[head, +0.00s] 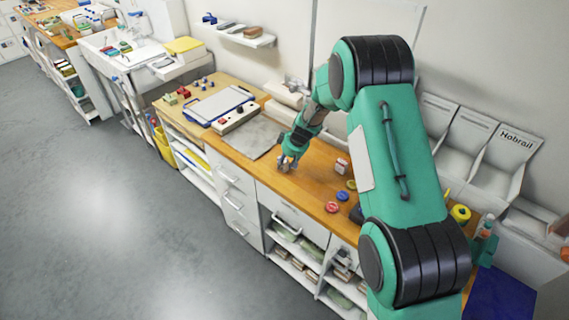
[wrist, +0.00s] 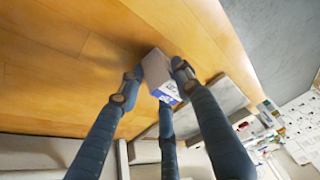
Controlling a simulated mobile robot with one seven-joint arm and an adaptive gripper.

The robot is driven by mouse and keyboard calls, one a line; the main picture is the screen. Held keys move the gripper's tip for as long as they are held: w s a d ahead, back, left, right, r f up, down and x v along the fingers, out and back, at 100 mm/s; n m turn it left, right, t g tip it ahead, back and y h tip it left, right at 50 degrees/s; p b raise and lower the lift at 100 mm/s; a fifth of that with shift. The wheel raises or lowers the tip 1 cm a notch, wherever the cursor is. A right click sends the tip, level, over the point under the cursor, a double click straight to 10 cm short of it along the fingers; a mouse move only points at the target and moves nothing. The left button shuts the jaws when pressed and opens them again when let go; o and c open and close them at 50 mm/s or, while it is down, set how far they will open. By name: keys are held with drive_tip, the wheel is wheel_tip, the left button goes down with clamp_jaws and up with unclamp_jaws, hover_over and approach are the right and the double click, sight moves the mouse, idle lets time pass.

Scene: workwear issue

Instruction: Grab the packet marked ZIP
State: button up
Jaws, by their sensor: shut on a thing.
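My gripper (head: 287,163) is low over the wooden worktop (head: 318,185), near its front edge. In the wrist view its fingers (wrist: 155,82) are shut on a small box-like packet (wrist: 157,70) with a plain grey-brown side and a white and blue end. The marking on that end is too small to read, so I cannot tell whether it says ZIP. Another small packet (head: 342,166), white and red, stands on the worktop to the right of my gripper; its marking is not readable either.
Red and blue round items (head: 332,207) lie right of my gripper. Drawers and shelves (head: 300,235) are below the front edge. Grey bins (head: 470,140) stand at the right.

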drive_tip(key=shift+r, duration=0.85)
wheel_tip(320, 180, up, 2)
drive_tip(key=s+d, duration=0.1)
drive_tip(key=s, duration=0.4)
drive_tip(key=s+b, duration=0.1)
drive_tip(key=s, duration=0.4)
drive_tip(key=s+d+r, duration=0.1)
drive_tip(key=s, duration=0.4)
drive_tip(key=shift+s+d+r+b, duration=0.1)
drive_tip(key=shift+s+d+b, duration=0.25)
drive_tip(key=shift+s+b, duration=0.05)
